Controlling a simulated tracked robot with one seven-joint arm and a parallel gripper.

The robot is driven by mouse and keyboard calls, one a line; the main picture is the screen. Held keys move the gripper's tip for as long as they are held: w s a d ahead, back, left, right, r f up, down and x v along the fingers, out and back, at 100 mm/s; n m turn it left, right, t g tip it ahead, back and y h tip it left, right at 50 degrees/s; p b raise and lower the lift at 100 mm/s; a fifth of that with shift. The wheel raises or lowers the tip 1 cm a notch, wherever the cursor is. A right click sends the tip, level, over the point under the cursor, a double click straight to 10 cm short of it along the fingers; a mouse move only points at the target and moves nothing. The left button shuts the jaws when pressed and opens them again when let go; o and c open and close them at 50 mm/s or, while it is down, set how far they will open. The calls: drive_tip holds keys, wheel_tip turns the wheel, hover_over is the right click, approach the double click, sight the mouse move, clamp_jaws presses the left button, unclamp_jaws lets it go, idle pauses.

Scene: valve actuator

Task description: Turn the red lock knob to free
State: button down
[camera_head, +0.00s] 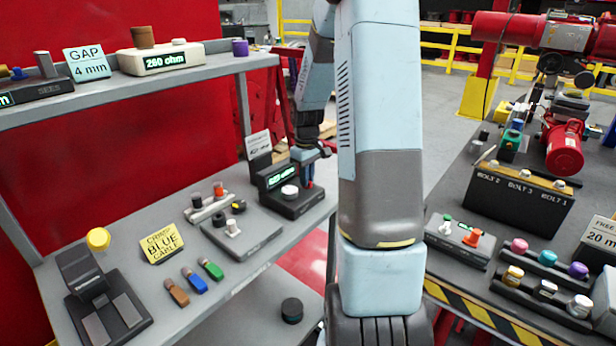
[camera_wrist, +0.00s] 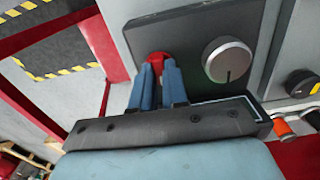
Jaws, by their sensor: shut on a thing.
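The red lock knob (camera_wrist: 158,57) shows in the wrist view on the face of a dark grey unit, between the tips of my gripper's blue fingers (camera_wrist: 157,70). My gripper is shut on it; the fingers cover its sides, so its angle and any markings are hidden. A large silver dial (camera_wrist: 228,62) with a dark pointer line sits just right of it, apart from my fingers. In the head view my gripper (camera_head: 308,172) is at the right of the unit (camera_head: 292,205) with the green display (camera_head: 277,178), pointing down. I cannot make out the knob's setting there.
Blue (camera_head: 194,281), green (camera_head: 210,268) and brown (camera_head: 177,292) pieces lie near a yellow card (camera_head: 162,243). The upper shelf (camera_head: 190,82) is above left.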

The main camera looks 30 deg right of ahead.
drive_tip(key=shift+w+r, duration=0.1)
drive_tip(key=shift+w, duration=0.05)
idle(0.4)
drive_tip(key=c, duration=1.1)
unclamp_jaws()
drive_tip(key=shift+c, duration=0.2)
wheel_tip(320, 180, up, 14)
drive_tip(key=shift+f, duration=0.25)
